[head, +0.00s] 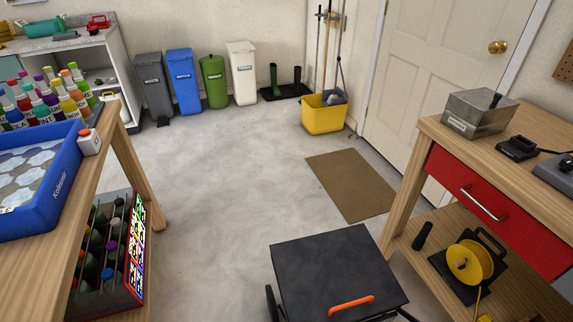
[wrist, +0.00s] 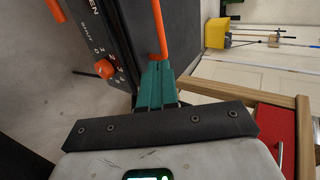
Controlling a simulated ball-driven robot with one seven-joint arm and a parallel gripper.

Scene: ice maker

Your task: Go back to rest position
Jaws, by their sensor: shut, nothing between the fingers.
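The ice maker (head: 330,260) is a dark box with a flat dark top at the bottom middle of the head view. An orange handle (head: 350,305) sits along its near edge. In the wrist view the ice maker's dark front (wrist: 112,30) carries an orange knob (wrist: 104,69), and the orange handle (wrist: 160,25) rises just past my fingertips. My gripper (wrist: 157,75) has teal fingers pressed together with nothing held. Its tips are close to the handle's end; I cannot tell whether they touch. My gripper is not in the head view.
A wooden workbench with a red drawer (head: 497,215) stands at the right. A wooden table with a blue tray (head: 35,190) and a bottle crate stands at the left. A brown mat (head: 351,186) and yellow mop bucket (head: 324,117) are further back. Middle floor is clear.

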